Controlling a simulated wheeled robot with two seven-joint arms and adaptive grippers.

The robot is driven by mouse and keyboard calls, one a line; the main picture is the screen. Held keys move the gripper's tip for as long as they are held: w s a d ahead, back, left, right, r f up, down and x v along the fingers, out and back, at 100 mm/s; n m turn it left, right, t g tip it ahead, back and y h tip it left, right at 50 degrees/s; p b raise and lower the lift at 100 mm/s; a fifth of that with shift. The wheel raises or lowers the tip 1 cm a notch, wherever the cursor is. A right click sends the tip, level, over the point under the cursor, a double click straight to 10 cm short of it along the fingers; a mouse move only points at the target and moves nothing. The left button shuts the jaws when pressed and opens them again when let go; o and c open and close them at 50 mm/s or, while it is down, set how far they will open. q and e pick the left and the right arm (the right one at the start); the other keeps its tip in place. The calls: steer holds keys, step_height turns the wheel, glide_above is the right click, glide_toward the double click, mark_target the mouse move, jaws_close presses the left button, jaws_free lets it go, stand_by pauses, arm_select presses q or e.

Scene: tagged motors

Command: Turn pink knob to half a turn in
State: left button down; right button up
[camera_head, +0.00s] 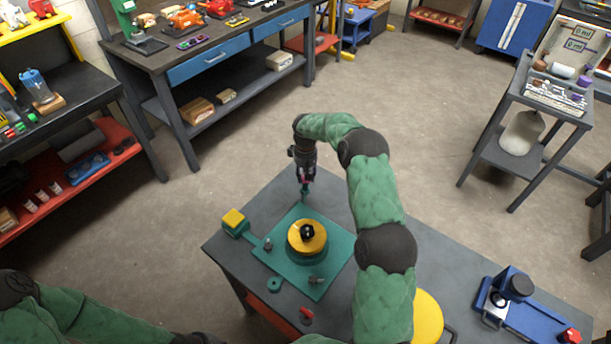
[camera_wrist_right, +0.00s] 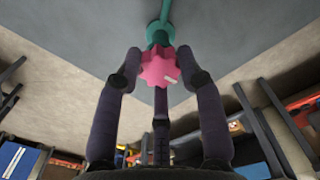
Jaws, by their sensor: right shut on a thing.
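The pink knob (camera_wrist_right: 158,67) is a lobed wheel with a white mark on its face, low and right of its middle in the right wrist view. It sits at the end of a teal fitting (camera_wrist_right: 160,32). My right gripper (camera_head: 305,180) is over the far corner of the grey bench in the head view. Its dark fingers (camera_wrist_right: 160,75) are shut on the pink knob, one on each side and another below in the wrist view. In the head view the fingers mostly hide the knob. My left arm enters at the bottom left; its gripper is out of frame.
A teal plate (camera_head: 333,244) with a yellow-topped round part (camera_head: 307,236) lies on the grey bench (camera_head: 262,196) near my right gripper. A yellow-topped block (camera_head: 234,219) stands at its left. A blue device (camera_head: 520,305) is at the right. Open floor lies beyond.

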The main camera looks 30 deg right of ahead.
steer(key=m, duration=0.4)
steer(key=shift+s+a+f+m+b, duration=0.1)
steer(key=shift+f+m+b, duration=0.05)
steer(key=shift+m+b, duration=0.15)
steer(key=m, duration=0.5)
steer(key=m+b, duration=0.1)
steer(key=m, duration=0.4)
steer(key=shift+m, duration=2.2)
steer(key=o, duration=1.1)
steer(key=shift+o, duration=0.2)
